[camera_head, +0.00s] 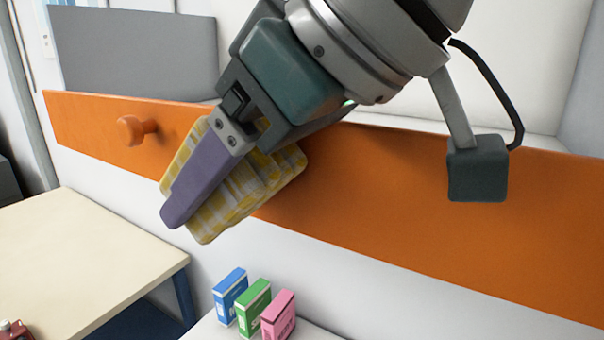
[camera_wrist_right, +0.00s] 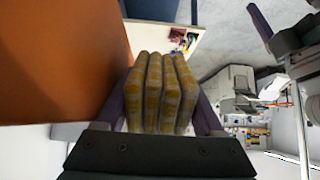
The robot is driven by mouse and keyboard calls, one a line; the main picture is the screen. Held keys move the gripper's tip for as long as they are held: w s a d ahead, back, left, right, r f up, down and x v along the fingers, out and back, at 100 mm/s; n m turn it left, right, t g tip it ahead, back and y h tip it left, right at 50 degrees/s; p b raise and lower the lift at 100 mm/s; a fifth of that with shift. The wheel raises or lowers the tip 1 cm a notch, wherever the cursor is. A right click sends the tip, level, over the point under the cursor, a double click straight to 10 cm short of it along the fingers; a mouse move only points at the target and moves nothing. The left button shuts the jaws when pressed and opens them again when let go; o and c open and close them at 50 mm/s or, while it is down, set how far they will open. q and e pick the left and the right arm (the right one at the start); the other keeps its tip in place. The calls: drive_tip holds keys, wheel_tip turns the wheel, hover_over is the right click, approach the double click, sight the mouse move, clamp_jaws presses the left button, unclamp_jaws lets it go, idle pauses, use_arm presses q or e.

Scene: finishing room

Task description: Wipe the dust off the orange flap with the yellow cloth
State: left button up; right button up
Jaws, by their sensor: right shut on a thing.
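The orange flap (camera_head: 420,205) is a long upright panel with a round orange knob (camera_head: 137,129) near its left end. It also fills the left side of the right wrist view (camera_wrist_right: 60,60). My right gripper (camera_head: 205,185) is shut on the folded yellow-and-white checked cloth (camera_head: 285,168) in front of the flap. The cloth's folds show between the fingers in the right wrist view (camera_wrist_right: 160,92). I cannot tell whether the cloth touches the flap. No dust can be made out on the visible orange surface. Part of the flap is hidden behind my right arm. My left gripper is not in the head view.
A pale table (camera_head: 80,260) stands at the lower left, with a small red object (camera_head: 14,330) at its near edge. Blue (camera_head: 230,295), green (camera_head: 253,307) and pink (camera_head: 279,315) boxes stand on a white surface below the flap. A grey panel (camera_head: 135,50) is behind the flap.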

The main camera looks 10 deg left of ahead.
drive_tip(key=shift+s+a+r, duration=0.1)
drive_tip(key=shift+s, duration=0.15)
drive_tip(key=shift+s+a+p, duration=0.3)
drive_tip(key=shift+s+p, duration=0.1)
drive_tip(key=shift+s, duration=0.45)
drive_tip(key=shift+s+a+p, duration=0.3)
drive_tip(key=shift+s+p, duration=0.1)
drive_tip(key=shift+s, duration=0.5)
drive_tip(key=shift+s+a+p, duration=0.3)
drive_tip(key=shift+s+p, duration=0.1)
drive_tip(key=shift+s, duration=0.45)
